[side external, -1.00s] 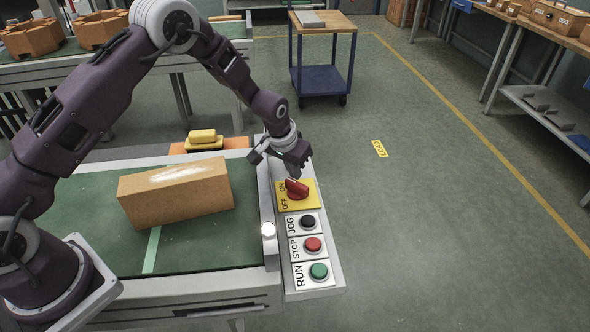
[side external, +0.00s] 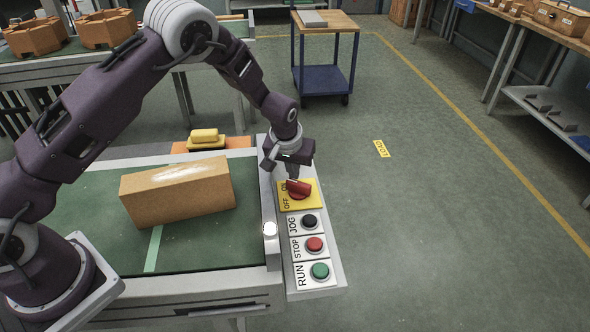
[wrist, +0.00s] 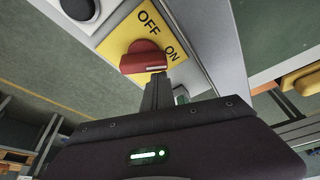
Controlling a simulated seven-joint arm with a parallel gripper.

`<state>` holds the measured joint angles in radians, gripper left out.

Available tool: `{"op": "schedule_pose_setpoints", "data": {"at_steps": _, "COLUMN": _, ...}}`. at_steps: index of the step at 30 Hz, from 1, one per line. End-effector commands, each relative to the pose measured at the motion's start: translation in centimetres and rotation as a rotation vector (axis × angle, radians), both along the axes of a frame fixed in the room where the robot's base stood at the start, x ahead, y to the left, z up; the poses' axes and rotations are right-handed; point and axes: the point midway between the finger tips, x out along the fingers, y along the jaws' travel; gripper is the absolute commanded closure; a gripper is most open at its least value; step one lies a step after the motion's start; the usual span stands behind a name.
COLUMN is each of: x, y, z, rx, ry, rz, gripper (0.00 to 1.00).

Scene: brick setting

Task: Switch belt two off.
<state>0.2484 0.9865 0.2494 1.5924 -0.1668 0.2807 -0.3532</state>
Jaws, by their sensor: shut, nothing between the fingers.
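The red rotary switch (side external: 298,188) sits on a yellow plate (side external: 312,202) marked ON and OFF, at the far end of the control panel. In the wrist view the switch (wrist: 143,61) shows its bar lying roughly across the picture, with a pale mark at its right end, on the ON side. My gripper (side external: 292,177) is shut and empty, pointing down at the switch's far side. In the wrist view its fingers (wrist: 156,92) are close against the bar's near side near the marked end; I cannot tell whether they touch. The ON label is partly hidden in the side view.
Black JOG (side external: 309,221), red STOP (side external: 314,244) and green RUN (side external: 320,271) buttons line the same panel. A cardboard box (side external: 178,192) lies on the green belt (side external: 90,210) to the left. A yellow-topped button (side external: 205,136) stands behind the belt. Floor right of the panel is clear.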

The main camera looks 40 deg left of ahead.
Motion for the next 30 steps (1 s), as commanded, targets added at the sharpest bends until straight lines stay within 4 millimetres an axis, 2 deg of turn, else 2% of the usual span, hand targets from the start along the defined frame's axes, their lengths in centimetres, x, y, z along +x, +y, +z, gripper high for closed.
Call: {"op": "schedule_pose_setpoints", "data": {"at_steps": 30, "x": -2.2, "y": -0.3, "z": -0.1, "rx": 0.000, "ry": 0.002, "rz": 0.941, "gripper": 1.00}}
